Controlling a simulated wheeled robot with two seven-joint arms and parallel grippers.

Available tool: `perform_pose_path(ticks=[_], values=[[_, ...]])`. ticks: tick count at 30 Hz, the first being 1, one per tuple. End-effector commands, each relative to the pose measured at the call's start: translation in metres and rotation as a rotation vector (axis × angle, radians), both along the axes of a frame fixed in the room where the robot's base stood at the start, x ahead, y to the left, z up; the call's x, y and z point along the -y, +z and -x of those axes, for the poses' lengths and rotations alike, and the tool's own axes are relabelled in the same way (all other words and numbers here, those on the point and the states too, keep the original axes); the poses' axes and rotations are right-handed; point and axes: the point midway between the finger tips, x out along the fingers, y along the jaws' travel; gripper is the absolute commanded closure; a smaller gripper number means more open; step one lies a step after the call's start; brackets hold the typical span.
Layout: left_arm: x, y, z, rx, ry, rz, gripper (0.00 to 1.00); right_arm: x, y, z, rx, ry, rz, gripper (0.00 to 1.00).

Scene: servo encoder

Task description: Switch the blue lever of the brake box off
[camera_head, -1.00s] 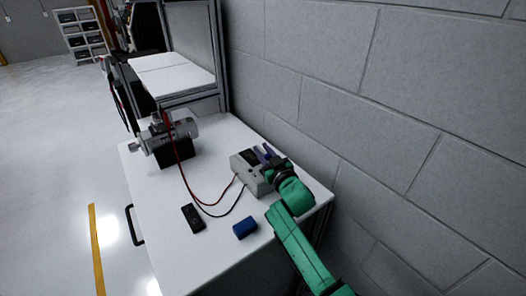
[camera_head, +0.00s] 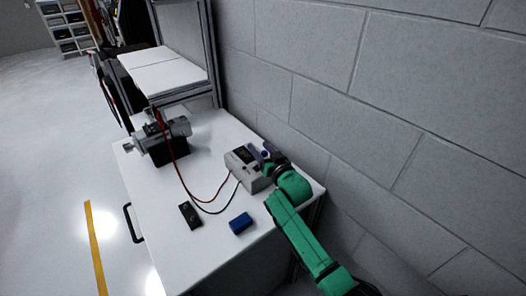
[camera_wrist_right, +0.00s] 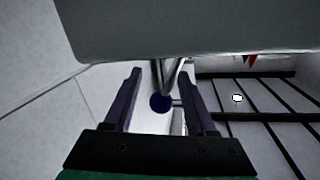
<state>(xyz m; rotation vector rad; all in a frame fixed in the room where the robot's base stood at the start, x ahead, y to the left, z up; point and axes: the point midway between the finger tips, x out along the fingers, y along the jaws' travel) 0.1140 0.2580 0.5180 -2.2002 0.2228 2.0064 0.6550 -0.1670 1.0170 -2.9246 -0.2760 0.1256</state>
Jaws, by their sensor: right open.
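The grey brake box (camera_head: 243,170) sits on the white bench top near the wall. Its lever ends in a round blue knob (camera_head: 265,153), at the box's right side. My right gripper (camera_head: 262,151) is at that side, with its purple fingers around the knob. In the right wrist view, the blue knob (camera_wrist_right: 161,103) on its metal rod shows between the two spread fingers of my right gripper (camera_wrist_right: 160,77), with a gap on each side. A large grey surface, seemingly the box (camera_wrist_right: 190,30), fills the top of that view. My left gripper is not in view.
A red and a black cable run from the box over the bench (camera_head: 195,250). A black device (camera_head: 190,215) and a blue block (camera_head: 240,223) lie in front. A metal servo unit (camera_head: 168,138) stands at the back left. The block wall (camera_head: 330,130) rises close on the right.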

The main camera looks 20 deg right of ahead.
Motion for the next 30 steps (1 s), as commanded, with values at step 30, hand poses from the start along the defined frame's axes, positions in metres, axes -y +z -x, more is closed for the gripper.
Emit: perform_pose_path(ticks=[30], values=[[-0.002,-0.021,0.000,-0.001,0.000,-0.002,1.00,0.029,0.009,0.142,-0.001,-0.001,0.000,0.44]])
